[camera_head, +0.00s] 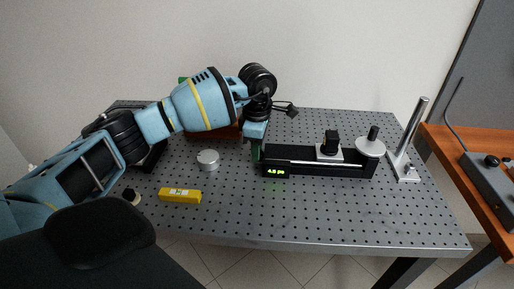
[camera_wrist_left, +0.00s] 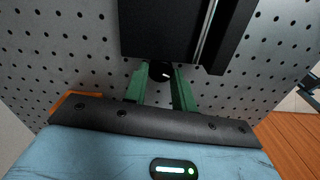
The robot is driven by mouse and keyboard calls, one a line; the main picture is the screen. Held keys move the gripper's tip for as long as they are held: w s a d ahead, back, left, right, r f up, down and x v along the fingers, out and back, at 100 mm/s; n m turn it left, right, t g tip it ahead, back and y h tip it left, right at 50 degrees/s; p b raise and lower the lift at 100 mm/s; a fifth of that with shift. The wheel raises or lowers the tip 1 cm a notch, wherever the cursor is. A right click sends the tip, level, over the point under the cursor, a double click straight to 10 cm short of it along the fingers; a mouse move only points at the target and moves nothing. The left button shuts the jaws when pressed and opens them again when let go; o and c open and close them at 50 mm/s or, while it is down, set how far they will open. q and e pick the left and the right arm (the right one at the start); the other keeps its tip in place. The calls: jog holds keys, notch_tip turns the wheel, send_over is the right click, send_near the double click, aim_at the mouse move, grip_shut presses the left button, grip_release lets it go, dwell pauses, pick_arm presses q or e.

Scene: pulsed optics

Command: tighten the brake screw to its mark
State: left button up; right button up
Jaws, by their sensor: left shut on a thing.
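A long black delay stage (camera_head: 320,168) lies on the perforated table, with a green readout (camera_head: 275,171) that seems to read 4.8 ps. In the left wrist view the stage (camera_wrist_left: 165,35) fills the upper middle. The brake screw (camera_wrist_left: 162,72), a small dark knob with a pale mark, is at the stage's near end there, between my green fingers. My left gripper (camera_head: 256,150) is at the stage's left end, pointing down; its fingers (camera_wrist_left: 161,88) are shut on the screw. Whether the pale mark lines up with anything cannot be told. The screw is hidden in the head view.
A black-topped mount (camera_head: 329,144) and a round silver disc (camera_head: 371,148) are on the stage. A metal post (camera_head: 411,140) stands to its right. The table's front right is clear.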

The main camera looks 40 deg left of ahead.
pick_arm(q)
jog(key=shift+m, duration=0.8)
jog(key=o, duration=1)
jog(key=shift+r, duration=3.95)
